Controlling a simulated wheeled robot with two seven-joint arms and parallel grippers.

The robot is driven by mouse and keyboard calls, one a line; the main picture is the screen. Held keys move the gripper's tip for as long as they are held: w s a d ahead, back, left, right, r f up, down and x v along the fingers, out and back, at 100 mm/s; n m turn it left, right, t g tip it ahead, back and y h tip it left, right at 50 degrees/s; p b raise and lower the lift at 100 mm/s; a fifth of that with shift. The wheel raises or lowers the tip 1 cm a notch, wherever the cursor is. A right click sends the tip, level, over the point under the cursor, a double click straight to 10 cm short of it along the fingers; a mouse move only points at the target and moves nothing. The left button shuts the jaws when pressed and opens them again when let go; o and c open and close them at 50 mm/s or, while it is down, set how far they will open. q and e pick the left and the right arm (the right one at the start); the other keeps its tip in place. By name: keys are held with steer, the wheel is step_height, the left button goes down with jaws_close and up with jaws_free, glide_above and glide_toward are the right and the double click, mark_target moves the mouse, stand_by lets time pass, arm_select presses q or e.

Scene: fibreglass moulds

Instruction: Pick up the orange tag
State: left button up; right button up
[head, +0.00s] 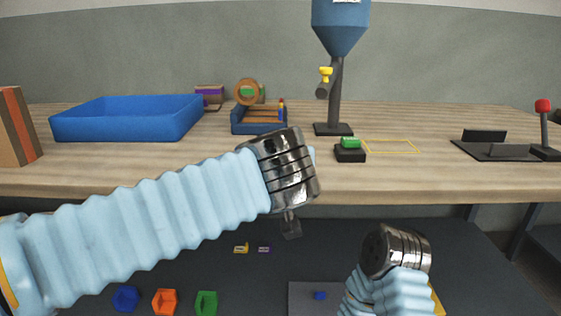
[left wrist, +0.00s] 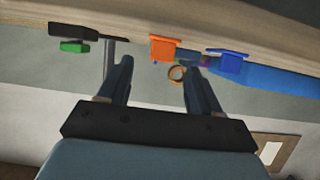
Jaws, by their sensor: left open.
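The orange tag (left wrist: 165,48) shows in the left wrist view near the front edge of the wooden bench, upright with a flat flange. In the head view I cannot see it; my left arm covers that stretch of bench. My left gripper (left wrist: 157,68) is open and empty, its two fingers pointing toward the bench, with the orange tag beyond and roughly between the tips, apart from them. In the head view the left wrist (head: 285,168) is in front of the bench edge and its fingers are mostly hidden. My right wrist (head: 397,248) is low at the right; its fingers are hidden.
A similar blue piece (left wrist: 228,58) stands beside the orange tag. The bench holds a blue tray (head: 128,117), a wooden ring (head: 247,91), a blue hopper (head: 340,25) and a green-topped black box (head: 349,149). Coloured blocks, including an orange one (head: 165,302), lie lower down.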

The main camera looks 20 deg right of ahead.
arm_select(q)
steer(key=p+x, duration=0.1)
steer(key=x, duration=0.5)
steer(key=shift+a, duration=0.2)
steer(key=c, duration=0.9)
steer(key=shift+r, duration=0.15)
